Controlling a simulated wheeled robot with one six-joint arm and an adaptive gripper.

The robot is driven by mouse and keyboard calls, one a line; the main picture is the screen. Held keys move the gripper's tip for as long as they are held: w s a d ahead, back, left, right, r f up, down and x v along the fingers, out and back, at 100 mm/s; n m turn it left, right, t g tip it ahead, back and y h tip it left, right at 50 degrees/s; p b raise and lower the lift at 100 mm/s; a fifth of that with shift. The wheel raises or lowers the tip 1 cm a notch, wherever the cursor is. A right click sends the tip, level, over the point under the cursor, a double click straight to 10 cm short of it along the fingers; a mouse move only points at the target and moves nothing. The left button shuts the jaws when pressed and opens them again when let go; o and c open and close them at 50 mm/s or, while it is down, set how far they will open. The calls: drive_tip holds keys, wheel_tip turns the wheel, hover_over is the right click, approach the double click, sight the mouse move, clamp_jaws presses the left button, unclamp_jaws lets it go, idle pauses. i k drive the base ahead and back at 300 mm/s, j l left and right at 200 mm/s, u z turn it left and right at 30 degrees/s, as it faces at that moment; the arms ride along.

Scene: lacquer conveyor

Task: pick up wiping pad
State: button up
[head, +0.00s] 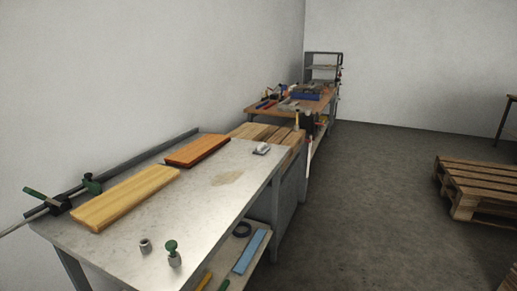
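A small pale grey-white block (261,149), which looks like the wiping pad, lies near the far right corner of the metal-topped table (190,215). It is too small to make out in detail. It lies apart from the reddish-orange board (197,150) and from a pale brownish stain (227,178) on the tabletop. My gripper is not in view.
A light wood board (125,197) lies on the table's left side. A small grey cylinder (145,245) and a green-knobbed piece (172,253) stand near the front. A blue strip (250,252) lies on the lower shelf. A pallet (478,184) is at right; the floor between is clear.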

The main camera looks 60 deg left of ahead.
sight(262, 149)
drive_tip(key=i+j+u, duration=0.1)
drive_tip(key=i+u, duration=0.6)
drive_tip(key=i+l+u, duration=0.15)
drive_tip(key=i+u, duration=0.2)
drive_tip(key=i, duration=0.15)
drive_tip(key=i+u, duration=0.4)
drive_tip(key=i+l+u, duration=0.15)
drive_tip(key=i+u, duration=0.25)
drive_tip(key=i, duration=0.15)
drive_tip(key=i+u, duration=0.2)
drive_tip(key=u, duration=0.2)
drive_tip(key=i+u, duration=0.2)
drive_tip(key=u, duration=0.25)
drive_tip(key=i+u, duration=0.2)
drive_tip(key=u, duration=0.2)
drive_tip(key=i+l+u, duration=0.15)
drive_tip(key=u, duration=0.3)
drive_tip(key=i+l, duration=0.05)
